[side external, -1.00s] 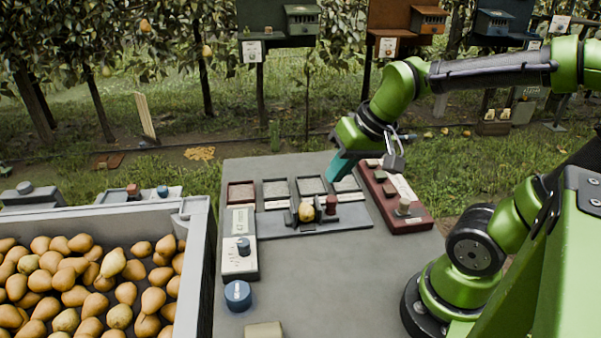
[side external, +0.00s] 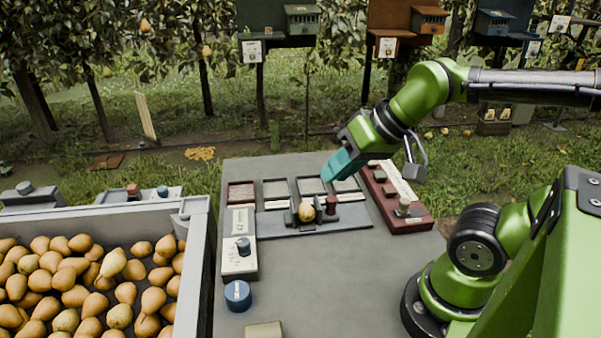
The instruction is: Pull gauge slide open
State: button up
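The gauge (side external: 318,221) is a dark plate with a small black fixture on the grey table. A yellow pear (side external: 306,211) sits in the fixture, beside a dark red knob (side external: 331,204) that appears to belong to the slide. My gripper (side external: 329,176) has teal fingers and points down and left. It is above and behind the red knob, over the row of framed pads, apart from the gauge as far as I see. The gap between its fingertips is not visible from this side.
A red block strip (side external: 400,210) with knobs lies right of the gauge. A white box with a dark knob (side external: 239,260) and a blue round cap (side external: 237,294) stand left. A grey crate (side external: 205,240) of pears is at far left. The table's front middle is clear.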

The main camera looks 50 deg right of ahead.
jog(key=o, duration=0.3)
jog(key=w+d+f+n+g+h, duration=0.1)
jog(key=w+d+f+g, duration=0.1)
jog(key=w+d, duration=0.4)
jog(key=shift+w+d+n+g, duration=0.3)
jog(key=shift+d+n+g, duration=0.1)
jog(key=shift+d+g, duration=0.45)
jog(key=n+g, duration=0.3)
jog(key=n, duration=0.4)
send_over(332, 198)
jog(key=shift+h, duration=0.4)
notch_tip(332, 198, down, 16)
jog(key=shift+a+f, duration=0.1)
jog(key=shift+f, duration=0.05)
grip_shut()
